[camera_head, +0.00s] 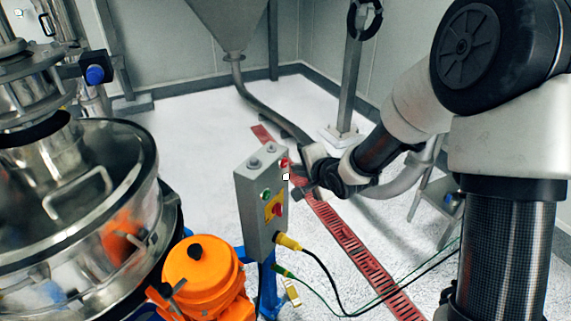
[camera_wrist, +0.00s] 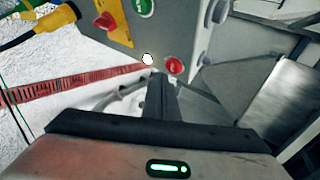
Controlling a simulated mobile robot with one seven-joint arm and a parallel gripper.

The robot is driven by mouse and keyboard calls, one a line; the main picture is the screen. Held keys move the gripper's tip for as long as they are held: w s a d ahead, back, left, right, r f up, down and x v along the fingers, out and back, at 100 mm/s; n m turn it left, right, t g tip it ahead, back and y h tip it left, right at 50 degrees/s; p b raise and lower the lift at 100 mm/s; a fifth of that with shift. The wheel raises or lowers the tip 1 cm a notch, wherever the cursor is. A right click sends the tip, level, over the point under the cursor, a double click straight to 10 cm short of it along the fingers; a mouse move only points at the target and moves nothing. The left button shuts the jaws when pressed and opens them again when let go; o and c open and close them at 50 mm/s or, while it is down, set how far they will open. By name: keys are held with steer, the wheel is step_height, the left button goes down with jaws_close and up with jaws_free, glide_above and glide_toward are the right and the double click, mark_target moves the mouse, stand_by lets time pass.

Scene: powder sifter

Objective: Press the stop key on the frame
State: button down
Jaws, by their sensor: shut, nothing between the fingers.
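The grey control box (camera_head: 247,215) stands on a blue post left of my gripper. Its face carries a red button (camera_head: 284,162) at the top, a green button (camera_head: 266,194) and a red rotary switch (camera_head: 277,209) on a yellow plate. I see no readable label naming a stop key. My gripper (camera_head: 300,188) is shut and empty, with its tips close to the right side of the face. In the wrist view, the shut fingertips (camera_wrist: 157,77) are just below and left of the red button (camera_wrist: 174,66). I cannot tell whether they touch the box.
A yellow plug (camera_head: 287,242) with a black cable comes out of the box's lower side. The steel sifter (camera_head: 110,190) and an orange motor (camera_head: 200,270) stand at left. A red floor grating (camera_head: 345,238) runs behind the box.

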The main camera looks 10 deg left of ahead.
steer(key=shift+w+a, duration=0.1)
steer(key=shift+a, duration=0.1)
steer(key=shift+w+a, duration=0.1)
steer(key=shift+a, duration=0.15)
steer(key=shift+w+a, duration=0.15)
steer(key=shift+a, duration=0.25)
stand_by(1.0)
steer(key=shift+d, duration=0.1)
steer(key=shift+s+d+p, duration=0.3)
steer(key=shift+s+d, duration=0.05)
steer(key=shift+d, duration=0.3)
steer(key=shift+d, duration=0.1)
steer(key=d, duration=0.1)
steer(key=s+d+p, duration=0.1)
steer(key=d, duration=0.1)
steer(key=s+d+p, duration=0.1)
steer(key=shift+d, duration=0.2)
